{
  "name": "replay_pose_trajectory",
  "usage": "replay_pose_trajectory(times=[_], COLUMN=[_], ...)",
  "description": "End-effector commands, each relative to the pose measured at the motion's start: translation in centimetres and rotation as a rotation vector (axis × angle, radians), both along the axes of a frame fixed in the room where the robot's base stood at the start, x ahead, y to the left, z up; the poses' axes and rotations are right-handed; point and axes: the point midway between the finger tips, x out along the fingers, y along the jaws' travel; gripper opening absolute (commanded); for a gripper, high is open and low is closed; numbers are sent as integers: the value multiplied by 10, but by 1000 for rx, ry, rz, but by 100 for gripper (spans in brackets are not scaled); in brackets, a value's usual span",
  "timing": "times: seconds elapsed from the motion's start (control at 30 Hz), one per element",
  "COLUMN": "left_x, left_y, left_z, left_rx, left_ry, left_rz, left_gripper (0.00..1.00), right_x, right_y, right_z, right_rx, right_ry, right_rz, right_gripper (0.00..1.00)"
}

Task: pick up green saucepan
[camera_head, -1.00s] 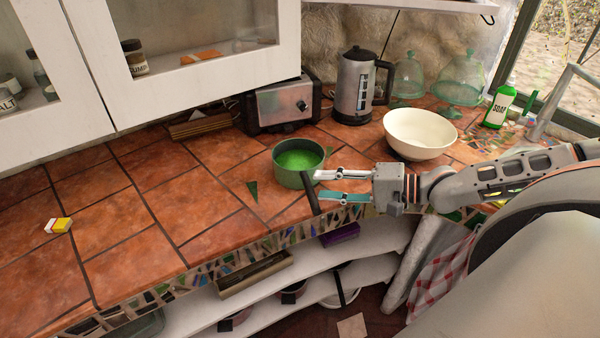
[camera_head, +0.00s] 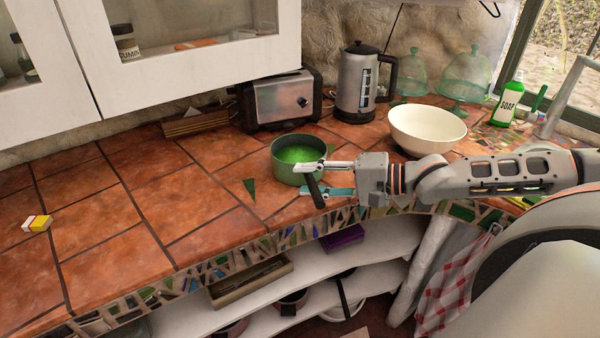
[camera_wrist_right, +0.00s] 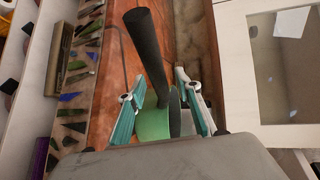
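The green saucepan (camera_head: 286,172) stands upright on the tiled counter (camera_head: 200,198), near its front edge. Its dark handle (camera_head: 316,191) points toward the front edge. My right gripper (camera_head: 312,179) reaches in from the right, with one finger on the pan side of the handle and the other nearer the front edge. In the right wrist view, the handle (camera_wrist_right: 147,45) rises between the two spread fingers, with the green pan body (camera_wrist_right: 153,125) below it. The gripper is open; I cannot tell whether a finger touches the handle. My left gripper is not in view.
A white bowl (camera_head: 427,130) stands behind my right arm. A toaster (camera_head: 280,101), a kettle (camera_head: 356,85) and a soap bottle (camera_head: 505,104) stand toward the back. A small yellow and white box (camera_head: 37,223) lies at left. The counter left of the pan is mostly clear.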

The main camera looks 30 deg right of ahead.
Motion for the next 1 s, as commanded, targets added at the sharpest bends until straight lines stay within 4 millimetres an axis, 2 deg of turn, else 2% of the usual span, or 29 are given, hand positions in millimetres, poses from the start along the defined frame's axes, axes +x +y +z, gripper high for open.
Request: replay_pose_trajectory(times=[0.2, 0.33, 0.77, 0.87, 1.0], left_x=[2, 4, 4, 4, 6], left_y=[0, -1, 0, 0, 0], left_z=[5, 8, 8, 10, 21], left_rx=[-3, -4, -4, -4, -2], left_ry=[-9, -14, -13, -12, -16], left_rz=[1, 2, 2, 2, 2], left_gripper=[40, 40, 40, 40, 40], right_x=[0, 0, 1, 1, 1], right_y=[0, 0, 1, 0, 1], right_z=[1, 1, 7, 13, 32], right_rx=[0, 1, 1, 1, 0], right_ry=[-1, -1, -11, -11, -15], right_rz=[0, 0, 2, 2, 3], right_gripper=[34, 0, 0, 0, 0])
